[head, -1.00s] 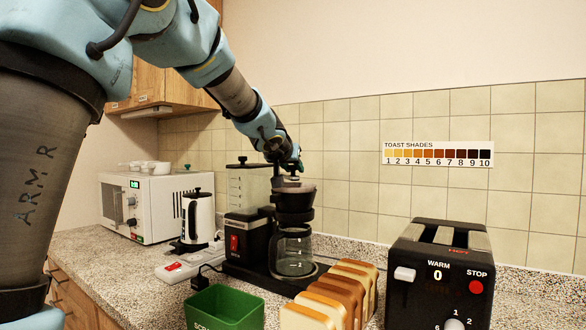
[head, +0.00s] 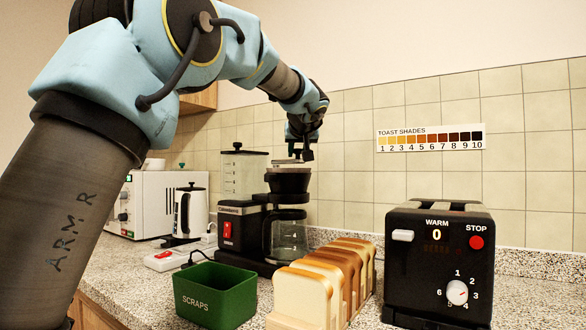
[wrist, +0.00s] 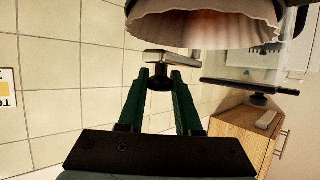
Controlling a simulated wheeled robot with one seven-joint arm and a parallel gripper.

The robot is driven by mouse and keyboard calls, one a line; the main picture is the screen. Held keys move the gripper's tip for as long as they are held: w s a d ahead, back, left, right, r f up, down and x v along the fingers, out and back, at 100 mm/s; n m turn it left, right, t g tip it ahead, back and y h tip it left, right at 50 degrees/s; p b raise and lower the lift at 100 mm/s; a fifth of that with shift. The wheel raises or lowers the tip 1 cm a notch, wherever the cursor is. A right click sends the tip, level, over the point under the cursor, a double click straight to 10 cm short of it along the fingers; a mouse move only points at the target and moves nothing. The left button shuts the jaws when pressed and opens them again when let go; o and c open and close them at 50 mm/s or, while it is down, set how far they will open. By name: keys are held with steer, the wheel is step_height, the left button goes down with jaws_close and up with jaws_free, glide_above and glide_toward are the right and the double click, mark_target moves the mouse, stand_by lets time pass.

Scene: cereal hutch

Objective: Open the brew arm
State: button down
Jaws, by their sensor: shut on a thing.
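The black coffee maker (head: 235,245) stands on the counter with its glass carafe (head: 288,238) under a black filter basket (head: 289,183). The grey brew arm (head: 287,162) lies just above the basket. In the wrist view the brew arm (wrist: 172,57) carries a dark knob (wrist: 160,79). My gripper (head: 297,152) is above the coffee maker. In the wrist view my gripper's green fingers (wrist: 161,76) are shut on the knob. The pale paper filter (wrist: 205,28) shows beside the arm there; how far the arm is turned is hard to tell.
A green scraps bin (head: 216,295) and a row of toast slices (head: 320,285) stand in front of the coffee maker. A black toaster (head: 438,265) is at right. A white kettle (head: 190,213), power strip (head: 160,261) and microwave (head: 150,203) are at left.

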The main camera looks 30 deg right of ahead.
steer(key=shift+w+d+f+n+t+y, duration=0.15)
steer(key=shift+d+n+t+y, duration=0.15)
steer(key=shift+d+n+y, duration=0.5)
steer(key=w+d+n+y+p, duration=0.1)
steer(key=n+y+p, duration=0.1)
steer(key=p, duration=0.2)
steer(key=w+d+n+y+p, duration=0.1)
steer(key=y+p, duration=0.1)
steer(key=p, duration=0.2)
steer(key=d+n+y+p, duration=0.1)
steer(key=n+y+p, duration=0.1)
steer(key=y+p, duration=0.1)
steer(key=shift+w+d+r+n+p, duration=0.3)
steer(key=shift+w+d+p, duration=0.1)
steer(key=shift+p, duration=0.25)
steer(key=shift+w+f, duration=0.1)
steer(key=shift+f, duration=0.05)
steer(key=c, duration=0.6)
jaws_free()
